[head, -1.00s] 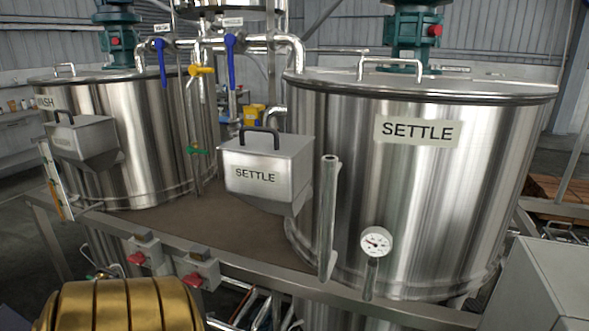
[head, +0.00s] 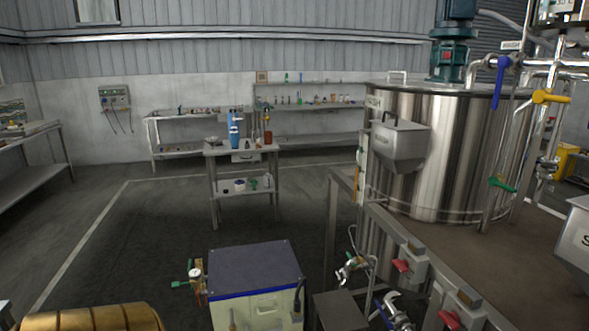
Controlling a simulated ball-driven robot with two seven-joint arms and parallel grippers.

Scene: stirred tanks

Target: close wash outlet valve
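The wash tank (head: 462,150) is a tall steel cylinder with a teal motor on top, at the right of the head view. A blue lever handle (head: 499,78) hangs from the pipe above its right side, below a small label. A yellow handle (head: 551,97) and a green handle (head: 502,184) sit on pipework to the right. Low in front of the tank are small metal fittings (head: 350,268) and a blue-handled fitting (head: 394,314), partly cut off. I cannot tell which is the wash outlet valve. Neither gripper is in view.
A platform edge with red-knobbed switch boxes (head: 408,262) runs along the lower right. A dark-topped cabinet (head: 256,268) stands in front of it. A small steel table (head: 241,149) and wall shelving stand behind. Open floor (head: 150,225) lies to the left.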

